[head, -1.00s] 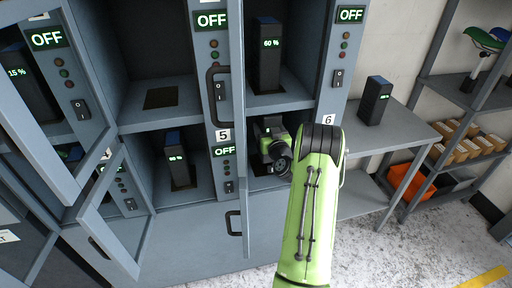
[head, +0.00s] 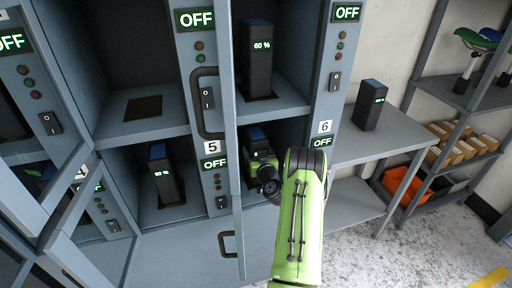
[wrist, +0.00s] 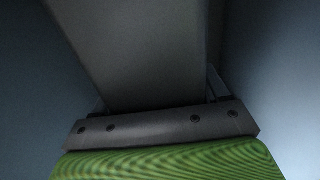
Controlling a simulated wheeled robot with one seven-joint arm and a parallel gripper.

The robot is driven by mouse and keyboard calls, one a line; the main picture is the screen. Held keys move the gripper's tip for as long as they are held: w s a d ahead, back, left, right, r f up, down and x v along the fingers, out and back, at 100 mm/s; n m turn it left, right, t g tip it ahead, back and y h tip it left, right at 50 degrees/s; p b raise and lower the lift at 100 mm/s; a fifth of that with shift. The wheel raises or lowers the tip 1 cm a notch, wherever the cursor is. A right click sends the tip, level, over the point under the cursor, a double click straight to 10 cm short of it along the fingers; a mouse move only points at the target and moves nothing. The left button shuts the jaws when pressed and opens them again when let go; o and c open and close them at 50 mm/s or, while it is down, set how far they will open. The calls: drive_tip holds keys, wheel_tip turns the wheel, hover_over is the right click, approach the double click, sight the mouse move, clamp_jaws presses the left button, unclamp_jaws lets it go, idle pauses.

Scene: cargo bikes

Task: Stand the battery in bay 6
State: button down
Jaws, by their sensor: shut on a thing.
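Bay 6 is the lower right compartment of the grey locker, marked by the number label 6 (head: 325,127) and an OFF display on its right post. My gripper (head: 258,160) is inside this bay, partly hidden by my green arm. It is shut on a dark battery (head: 256,137) with a blue top, which looks about upright. The battery's foot is hidden in the head view. In the wrist view the battery (wrist: 140,50) is a broad grey face beyond the gripper's dark edge, between bluish bay walls. I cannot tell whether it touches the bay floor.
A battery reading 60% (head: 257,60) stands in the bay above. Another battery (head: 162,175) stands in bay 5, to the left. An open door (head: 228,100) juts out at the left of bay 6. A spare battery (head: 370,105) stands on the side shelf (head: 375,146).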

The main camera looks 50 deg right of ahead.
unclamp_jaws()
drive_tip(key=b+v, duration=0.4)
drive_tip(key=v, duration=0.8)
drive_tip(key=shift+r, duration=0.15)
drive_tip(key=shift+s, duration=0.1)
idle(0.3)
